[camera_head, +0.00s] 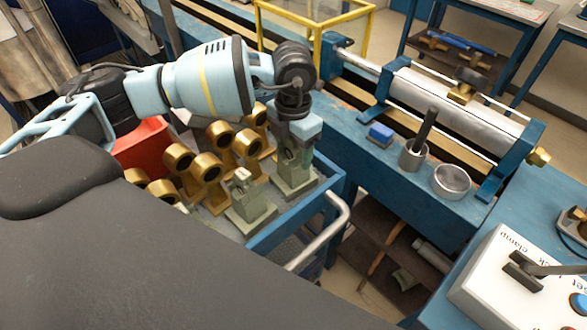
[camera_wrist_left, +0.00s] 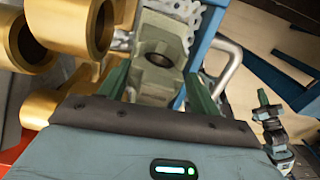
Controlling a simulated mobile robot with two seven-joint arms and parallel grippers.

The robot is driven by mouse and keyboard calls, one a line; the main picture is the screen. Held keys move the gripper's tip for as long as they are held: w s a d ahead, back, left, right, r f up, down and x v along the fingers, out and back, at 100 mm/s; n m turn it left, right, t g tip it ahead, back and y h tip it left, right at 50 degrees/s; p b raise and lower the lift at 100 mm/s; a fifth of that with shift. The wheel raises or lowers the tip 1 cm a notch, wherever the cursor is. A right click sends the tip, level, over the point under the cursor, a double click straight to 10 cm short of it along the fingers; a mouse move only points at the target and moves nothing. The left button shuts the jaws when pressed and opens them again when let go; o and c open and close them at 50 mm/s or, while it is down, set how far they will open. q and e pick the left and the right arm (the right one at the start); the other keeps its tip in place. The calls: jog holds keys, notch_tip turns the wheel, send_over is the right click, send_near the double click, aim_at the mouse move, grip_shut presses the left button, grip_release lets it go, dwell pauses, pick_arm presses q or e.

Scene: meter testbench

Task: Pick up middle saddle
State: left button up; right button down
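Two grey-green saddles stand on the cart top. One saddle (camera_head: 250,207) stands clear in front. The other saddle (camera_head: 292,180) stands behind it to the right, directly under my left gripper (camera_head: 296,146). In the left wrist view this saddle (camera_wrist_left: 158,55) shows between the two green fingers of my left gripper (camera_wrist_left: 158,88). The fingers are apart, one on each side of its upper part; whether they touch it is not clear. A small jointed arm end in the left wrist view looks like my right gripper (camera_wrist_left: 270,118); its fingers are too small to read.
Several brass fittings (camera_head: 208,167) stand close left of the saddles, beside a red bin (camera_head: 142,145). The cart has a blue rim (camera_head: 300,217) and a metal handle (camera_head: 325,232). On the blue bench are a cup (camera_head: 413,157), a metal ring (camera_head: 451,182) and a blue block (camera_head: 381,135).

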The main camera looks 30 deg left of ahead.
pick_arm(q)
grip_shut()
jog(key=shift+r, duration=0.1)
dwell(0.3)
